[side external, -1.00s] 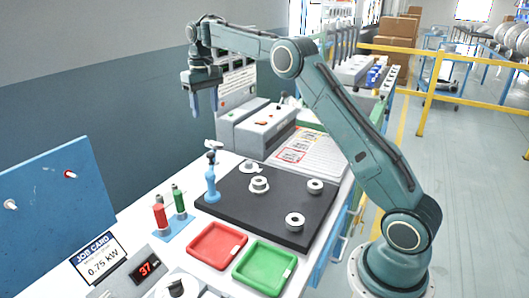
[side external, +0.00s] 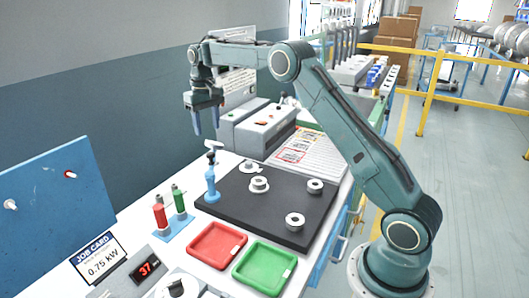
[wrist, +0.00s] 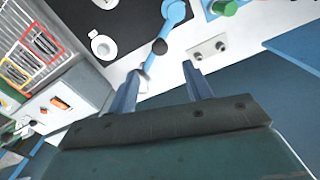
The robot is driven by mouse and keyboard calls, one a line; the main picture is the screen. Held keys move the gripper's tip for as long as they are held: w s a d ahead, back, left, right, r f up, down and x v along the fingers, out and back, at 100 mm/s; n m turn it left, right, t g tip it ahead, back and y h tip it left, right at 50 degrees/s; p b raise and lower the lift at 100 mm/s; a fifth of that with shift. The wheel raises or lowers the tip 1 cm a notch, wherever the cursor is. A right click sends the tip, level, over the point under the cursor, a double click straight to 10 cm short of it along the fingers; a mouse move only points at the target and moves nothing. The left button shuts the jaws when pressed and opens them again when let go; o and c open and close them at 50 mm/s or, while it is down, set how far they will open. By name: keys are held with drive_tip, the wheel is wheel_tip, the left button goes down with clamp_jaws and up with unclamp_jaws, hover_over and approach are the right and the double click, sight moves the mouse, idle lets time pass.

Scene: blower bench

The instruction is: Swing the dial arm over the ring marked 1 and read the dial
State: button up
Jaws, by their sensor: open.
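The blue dial stand (side external: 211,183) stands upright at the left edge of the black plate (side external: 280,228), with a pale piece at its top. In the wrist view its blue arm (wrist: 169,22) reaches toward my fingertips. Several pale rings are on the plate, including a right ring (side external: 315,186), a front ring (side external: 295,221), a middle ring (side external: 259,184) and a back ring (side external: 247,167). I cannot read their numbers or the dial face. My gripper (side external: 206,130) is open and empty, pointing down above the dial stand, apart from it in the side view.
A red tray (side external: 193,256) and a green tray (side external: 290,273) lie in front of the plate. Red and green bottles (side external: 160,217) stand left of it. A grey machine (side external: 265,132) stands behind. A display (side external: 146,268) reads 37 beside a 0.75 kW job card (side external: 100,258).

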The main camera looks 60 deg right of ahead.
sight(210, 153)
wheel_tip(210, 153, down, 9)
drive_tip(key=shift+r, duration=0.2)
idle(0.3)
clamp_jaws()
